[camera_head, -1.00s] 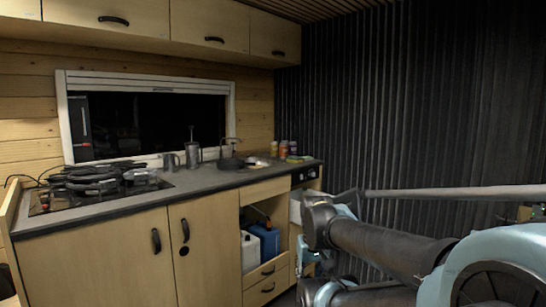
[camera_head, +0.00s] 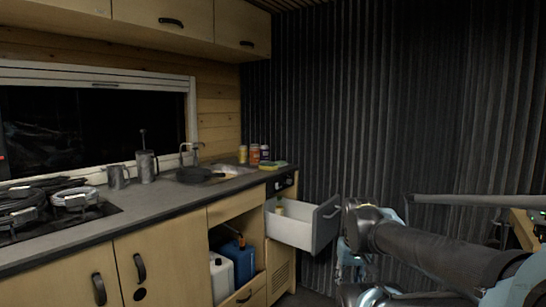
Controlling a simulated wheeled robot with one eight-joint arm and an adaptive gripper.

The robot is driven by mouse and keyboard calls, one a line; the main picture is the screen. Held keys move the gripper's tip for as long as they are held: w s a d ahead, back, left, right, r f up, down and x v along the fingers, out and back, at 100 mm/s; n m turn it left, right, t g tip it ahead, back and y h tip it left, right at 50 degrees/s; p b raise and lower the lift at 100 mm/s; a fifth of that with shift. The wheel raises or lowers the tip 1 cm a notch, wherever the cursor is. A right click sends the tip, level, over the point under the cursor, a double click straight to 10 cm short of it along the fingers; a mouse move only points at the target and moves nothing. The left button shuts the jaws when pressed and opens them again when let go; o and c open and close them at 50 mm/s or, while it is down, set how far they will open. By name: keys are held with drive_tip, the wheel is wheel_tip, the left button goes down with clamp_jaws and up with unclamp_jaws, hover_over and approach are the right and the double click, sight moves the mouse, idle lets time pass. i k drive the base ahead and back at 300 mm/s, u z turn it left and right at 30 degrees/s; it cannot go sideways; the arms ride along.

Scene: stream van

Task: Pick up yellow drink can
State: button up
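A yellow can (camera_head: 242,154) stands upright at the far right end of the counter, against the back wall. An orange can (camera_head: 254,154) and a red-and-white can (camera_head: 265,153) stand close beside it on its right. A small pale yellow object (camera_head: 280,209) shows inside the open drawer; I cannot tell what it is. My arm reaches in from the right, in front of the dark wall and well away from the cans. I cannot make out my gripper's fingers.
A white drawer (camera_head: 291,232) is pulled out below the counter's right end. A sink (camera_head: 213,175) with a tap, a jug (camera_head: 146,166) and a mug (camera_head: 118,177) line the counter (camera_head: 110,210). A yellow-green sponge (camera_head: 272,165) lies in front of the cans. White and blue canisters stand below.

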sight(242, 150)
drive_tip(key=u, duration=0.15)
drive_tip(key=i, duration=1.1)
drive_tip(key=u, duration=0.6)
